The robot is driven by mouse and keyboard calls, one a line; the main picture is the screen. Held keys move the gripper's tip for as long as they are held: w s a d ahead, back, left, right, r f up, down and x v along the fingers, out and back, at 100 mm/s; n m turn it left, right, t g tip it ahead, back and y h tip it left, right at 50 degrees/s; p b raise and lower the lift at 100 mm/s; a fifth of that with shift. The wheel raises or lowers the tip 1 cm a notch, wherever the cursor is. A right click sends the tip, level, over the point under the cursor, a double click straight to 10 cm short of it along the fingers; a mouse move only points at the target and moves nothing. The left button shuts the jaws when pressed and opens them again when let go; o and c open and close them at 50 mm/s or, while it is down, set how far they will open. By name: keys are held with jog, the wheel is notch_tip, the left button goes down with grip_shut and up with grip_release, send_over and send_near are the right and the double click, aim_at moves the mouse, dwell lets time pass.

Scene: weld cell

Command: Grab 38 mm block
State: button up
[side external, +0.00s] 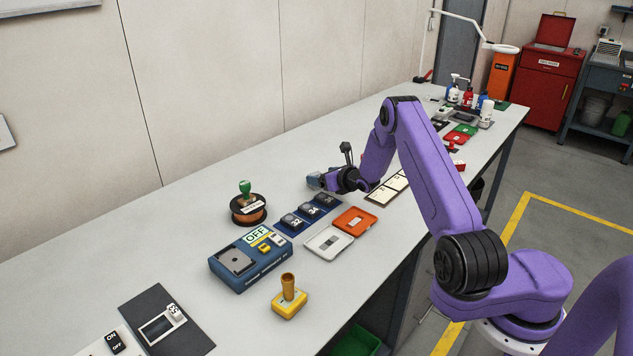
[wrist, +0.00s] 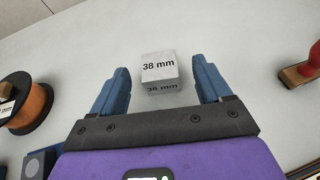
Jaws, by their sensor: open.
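The 38 mm block (wrist: 161,68) is a small light grey cube with "38 mm" printed on its top and front faces. In the wrist view it sits on the bench top, ahead of my gripper and between the lines of its two fingers. My gripper (wrist: 160,88) is open, with blue fingers on either side and apart from the block. In the side external view my gripper (side external: 318,181) is low over the bench near the wall side, and I cannot make out the block there.
A copper-coloured spool (wrist: 27,108) stands left of my gripper in the wrist view. A red-handled stamp (wrist: 304,72) stands to the right. In the side external view, a blue tray of dark blocks (side external: 308,212) and an orange-lidded case (side external: 354,221) lie nearby. Bench behind the block is clear.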

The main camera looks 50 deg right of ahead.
aim_at(314, 174)
jog(key=shift+x, duration=2.6)
jog(key=shift+a, duration=0.15)
jog(key=c, duration=1.2)
